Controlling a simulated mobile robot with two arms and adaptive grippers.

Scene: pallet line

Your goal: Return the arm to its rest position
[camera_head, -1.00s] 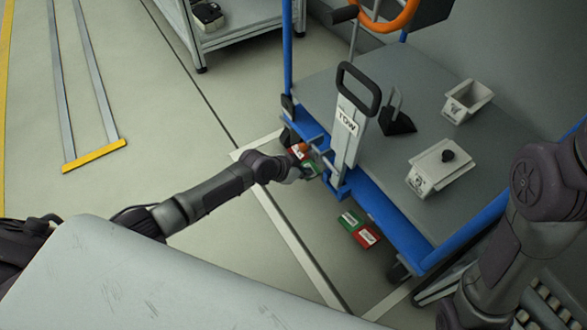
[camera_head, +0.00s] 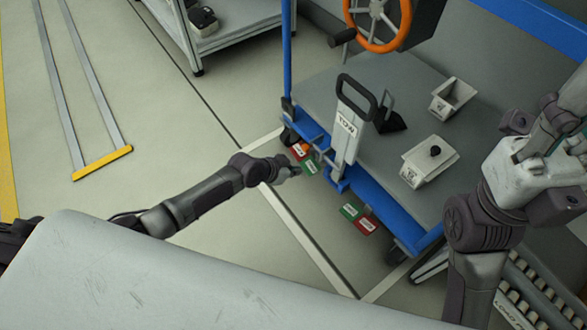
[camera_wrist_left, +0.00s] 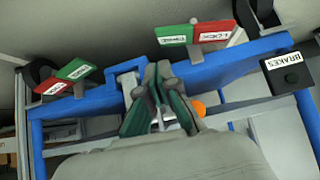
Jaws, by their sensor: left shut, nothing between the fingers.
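My left arm reaches out across the floor in the head view. Its gripper (camera_head: 293,170) is shut and empty, near the front edge of the blue cart (camera_head: 395,222), beside a red and green pedal pair (camera_head: 303,158). In the left wrist view the closed fingers (camera_wrist_left: 160,75) point toward the cart's blue frame (camera_wrist_left: 95,107). My right arm is at the right of the head view, raised and folded; I cannot make out the state of its gripper (camera_head: 550,125).
A BRAKES sign (camera_wrist_left: 285,60) shows in the wrist view.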

